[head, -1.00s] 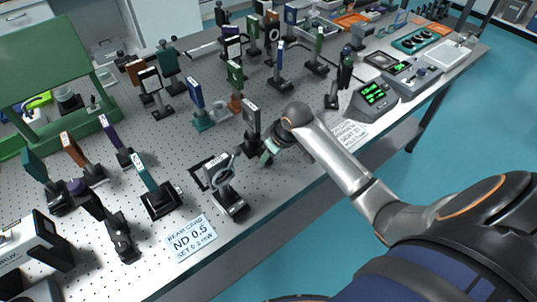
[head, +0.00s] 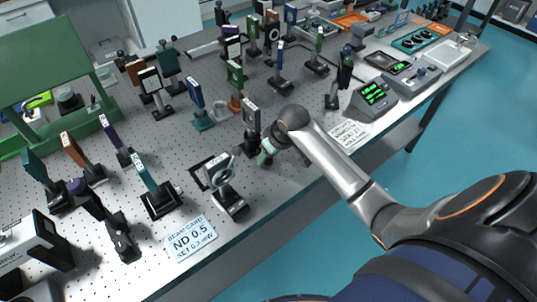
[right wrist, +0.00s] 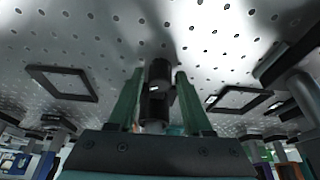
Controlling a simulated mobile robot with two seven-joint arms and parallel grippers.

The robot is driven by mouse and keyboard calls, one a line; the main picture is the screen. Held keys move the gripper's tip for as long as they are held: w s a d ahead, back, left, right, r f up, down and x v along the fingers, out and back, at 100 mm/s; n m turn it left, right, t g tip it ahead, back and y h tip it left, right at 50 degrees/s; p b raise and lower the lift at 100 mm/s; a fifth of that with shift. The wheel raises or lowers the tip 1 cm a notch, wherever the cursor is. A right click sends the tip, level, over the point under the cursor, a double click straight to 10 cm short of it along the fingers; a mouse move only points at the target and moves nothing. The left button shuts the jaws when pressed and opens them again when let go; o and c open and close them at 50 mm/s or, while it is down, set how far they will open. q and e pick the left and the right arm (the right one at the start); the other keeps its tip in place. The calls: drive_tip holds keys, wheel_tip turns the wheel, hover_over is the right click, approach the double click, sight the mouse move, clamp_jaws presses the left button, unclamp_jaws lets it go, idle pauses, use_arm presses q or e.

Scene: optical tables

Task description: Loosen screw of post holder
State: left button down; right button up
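A dark post holder with a component on top (head: 251,122) stands near the table's front edge in the head view. My right gripper (head: 262,156) is low beside its base, at the end of my right arm. In the right wrist view, my right gripper's two green fingers (right wrist: 158,102) stand apart, one on each side of a dark upright cylinder with a screw-like part (right wrist: 158,78). A narrow gap shows on both sides of it. Which part is the holder and which the screw is hard to tell. My left gripper is not in view.
A silver-ringed mount (head: 226,183) stands just left of my right gripper. A display box (head: 372,97) and another card (head: 348,133) are to the right. Several mounted optics crowd the perforated table behind.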

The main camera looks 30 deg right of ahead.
drive_tip(key=shift+o, duration=0.8)
drive_tip(key=v, duration=1.2)
drive_tip(key=shift+s+r, duration=0.15)
drive_tip(key=shift+r, duration=0.1)
